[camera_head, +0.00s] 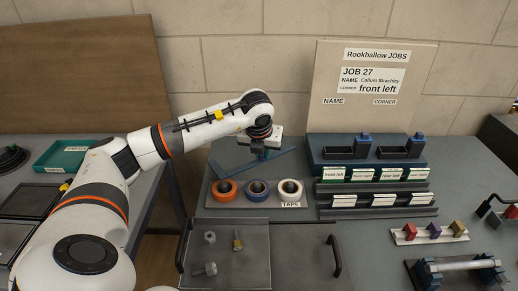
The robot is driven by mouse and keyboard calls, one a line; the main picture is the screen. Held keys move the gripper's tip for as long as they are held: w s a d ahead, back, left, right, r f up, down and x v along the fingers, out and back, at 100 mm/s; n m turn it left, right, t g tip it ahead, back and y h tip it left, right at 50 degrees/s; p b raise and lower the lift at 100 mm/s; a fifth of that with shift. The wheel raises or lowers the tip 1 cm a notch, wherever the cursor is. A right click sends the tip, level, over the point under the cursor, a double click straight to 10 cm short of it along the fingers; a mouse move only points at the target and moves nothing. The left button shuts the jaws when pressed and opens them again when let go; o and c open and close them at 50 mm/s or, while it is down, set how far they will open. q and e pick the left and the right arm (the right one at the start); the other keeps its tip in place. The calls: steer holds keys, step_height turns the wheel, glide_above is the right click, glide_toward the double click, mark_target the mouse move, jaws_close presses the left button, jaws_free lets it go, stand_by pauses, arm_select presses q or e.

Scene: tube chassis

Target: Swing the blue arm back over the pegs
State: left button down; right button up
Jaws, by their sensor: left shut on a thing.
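A blue arm (282,158) lies behind the pegs on a grey base, slanting across the back of the tape holder. Three tape rolls stand in a row in front of it: an orange roll (224,188), a blue roll (257,189) and a white roll (290,188). They sit around the pegs, and a TAPE label (291,204) is at the front right. My left gripper (261,152) reaches down behind the rolls and is shut on the blue arm. Its fingertips are partly hidden by the gripper body. My right gripper is not in view.
A grey tray (228,224) with bolts lies in front of the rolls. A labelled card rack (375,203) stands to the right. A job board (372,50) leans on the wall behind. Coloured blocks (434,230) sit at the right.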

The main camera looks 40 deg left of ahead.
arm_select(q)
steer(key=s+d+m+b, duration=0.1)
steer(key=s+d+m+h+b, duration=0.1)
steer(key=s+m+b, duration=0.1)
steer(key=s+d+m+b, duration=0.1)
steer(key=s+m, duration=0.1)
steer(key=shift+s+f+t+h, duration=0.1)
steer(key=shift+f+t+h, duration=0.05)
steer(key=shift+t+h, duration=0.25)
steer(key=shift+s+d+m+h+b, duration=0.15)
steer(key=shift+s+m+b, duration=0.3)
steer(key=shift+s+b, duration=0.05)
steer(key=shift+s+d+m+h+b, duration=0.15)
steer(key=shift+s+m+b, duration=0.3)
steer(key=shift+s, duration=0.05)
steer(key=c, duration=1.3)
jaws_free()
steer(key=shift+s+r, duration=0.1)
steer(key=shift+r, duration=0.1)
steer(key=v, duration=1.2)
